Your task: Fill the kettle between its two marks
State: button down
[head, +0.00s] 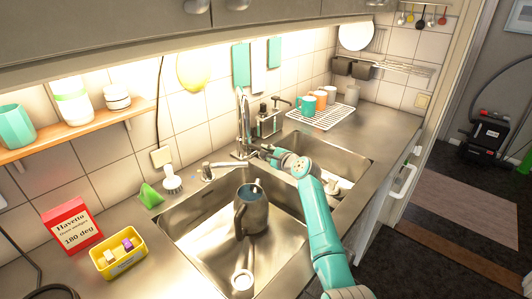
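A dark grey jug-shaped vessel, apparently the kettle (256,212), stands in the left sink basin (199,238) with its open top up and its handle on the left. Its two marks and any water inside cannot be made out. The chrome tap (243,125) rises behind the basins, behind the kettle. My gripper (262,150) is at the tap's base, at its right side, close to the tap's lever. Whether it touches the lever is too small to tell, and so is whether its fingers are open or shut. No water stream is visible.
A right basin (345,160) holds some pale items, partly behind my arm. A drying rack (325,117) with mugs and soap bottles (268,118) stand behind. A red box (71,224), yellow tub (118,256) and brush (172,180) are at left. A shelf (75,134) overhangs the left counter.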

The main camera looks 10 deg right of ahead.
jog(key=shift+f, duration=0.1)
jog(key=c, duration=1)
grip_release()
jog(key=shift+a, duration=0.1)
jog(key=v, duration=1.2)
